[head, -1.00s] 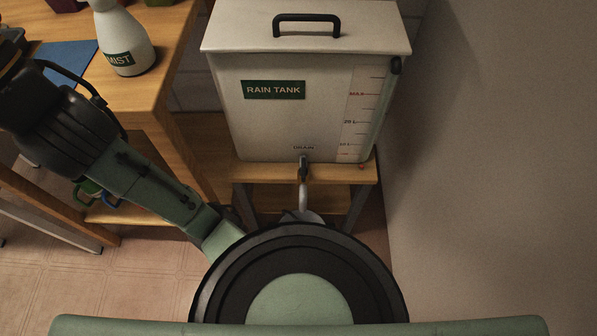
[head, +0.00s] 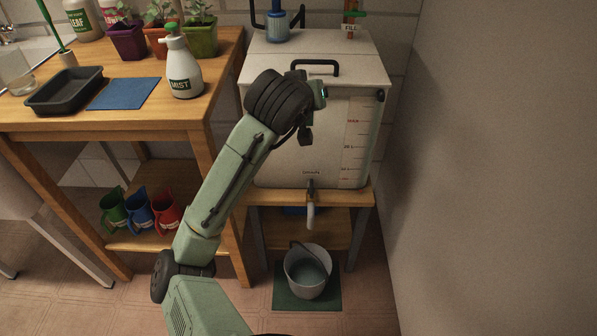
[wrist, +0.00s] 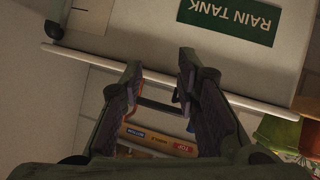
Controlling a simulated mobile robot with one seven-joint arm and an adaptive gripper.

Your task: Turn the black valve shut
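A small dark valve (head: 311,186) sits low on the front of the white rain tank (head: 335,150), above a pale downturned spout (head: 311,216). Its handle is small in the head view and looks roughly upright. The valve is not seen in the wrist view. My gripper (head: 306,134) is in front of the tank's upper part, above the valve and apart from it. In the wrist view my gripper (wrist: 160,62) has its two fingers spread with nothing between them. The tank shows there upside down, with its RAIN TANK label (wrist: 230,18); my arm hides that label in the head view.
A grey bucket (head: 307,284) stands on a green mat (head: 330,299) below the spout. The tank stands on a wooden stand (head: 348,196). A bench (head: 200,113) with a spray bottle (head: 184,75) is at left, a bare wall (head: 490,150) at right. A green-handled fill pipe (head: 351,16) is behind.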

